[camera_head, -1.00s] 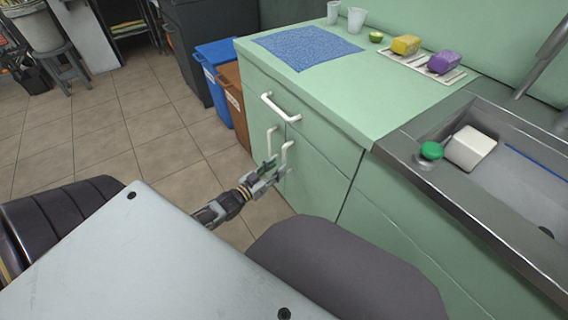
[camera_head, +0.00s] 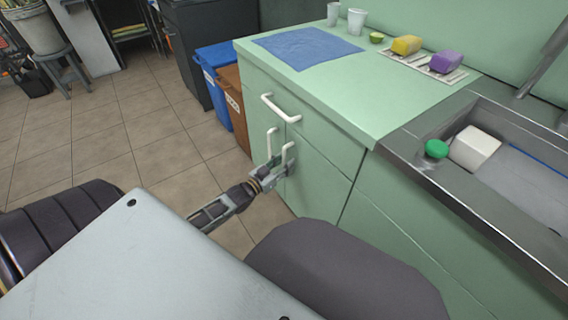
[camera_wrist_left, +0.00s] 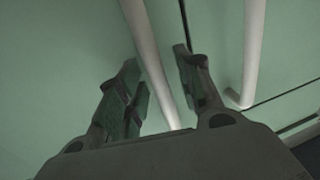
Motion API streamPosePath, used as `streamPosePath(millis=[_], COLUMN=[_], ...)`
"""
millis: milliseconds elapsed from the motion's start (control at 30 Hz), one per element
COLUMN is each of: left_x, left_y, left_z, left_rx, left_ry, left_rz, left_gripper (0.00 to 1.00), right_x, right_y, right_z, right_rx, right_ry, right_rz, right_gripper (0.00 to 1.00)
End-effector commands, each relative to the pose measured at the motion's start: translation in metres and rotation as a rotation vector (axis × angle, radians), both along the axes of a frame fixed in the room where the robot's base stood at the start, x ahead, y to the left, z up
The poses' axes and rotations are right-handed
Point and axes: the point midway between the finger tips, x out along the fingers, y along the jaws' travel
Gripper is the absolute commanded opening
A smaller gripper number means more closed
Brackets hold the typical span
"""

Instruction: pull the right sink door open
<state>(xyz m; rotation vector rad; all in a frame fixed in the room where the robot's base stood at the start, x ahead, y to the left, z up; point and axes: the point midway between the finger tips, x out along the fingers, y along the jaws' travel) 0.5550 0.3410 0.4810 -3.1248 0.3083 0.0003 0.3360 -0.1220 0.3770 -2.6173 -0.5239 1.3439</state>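The right door (camera_head: 318,183) of the green cabinet is closed. It has a white vertical handle (camera_head: 288,153); the left door's handle (camera_head: 270,141) is just to its left. My left gripper (camera_head: 275,171) is at the lower part of the right door's handle in the head view. In the left wrist view, my left gripper (camera_wrist_left: 155,62) has its two fingers apart, one on each side of a white handle (camera_wrist_left: 147,45). A gap shows beside the handle, so the fingers look open around it. Another white handle (camera_wrist_left: 252,50) is to the right, outside the fingers. My right gripper is out of view.
A drawer handle (camera_head: 280,107) sits above the doors. A brown bin (camera_head: 232,88) and a blue bin (camera_head: 214,62) stand left of the cabinet. A metal sink (camera_head: 430,180) is to the right. The tiled floor (camera_head: 110,130) left of the cabinet is clear.

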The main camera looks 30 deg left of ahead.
Motion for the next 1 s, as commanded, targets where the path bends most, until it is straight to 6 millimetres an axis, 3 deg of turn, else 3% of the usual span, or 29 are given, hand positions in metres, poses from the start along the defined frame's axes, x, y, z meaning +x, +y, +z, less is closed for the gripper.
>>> streamPosePath(millis=[33, 267, 1000], left_x=[0.000, 0.000, -0.007], left_y=[0.000, 0.000, 0.000], left_z=[0.000, 0.000, 0.001], left_rx=[0.000, 0.000, -0.004], left_ry=[0.000, 0.000, -0.001], left_rz=[0.000, 0.000, 0.026], left_gripper=[0.30, 0.01, 0.00], right_x=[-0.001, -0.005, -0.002], right_y=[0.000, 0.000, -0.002], right_z=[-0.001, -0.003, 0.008], right_rx=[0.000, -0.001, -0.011], right_ry=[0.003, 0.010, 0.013], right_rz=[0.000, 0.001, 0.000], right_gripper=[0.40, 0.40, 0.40])
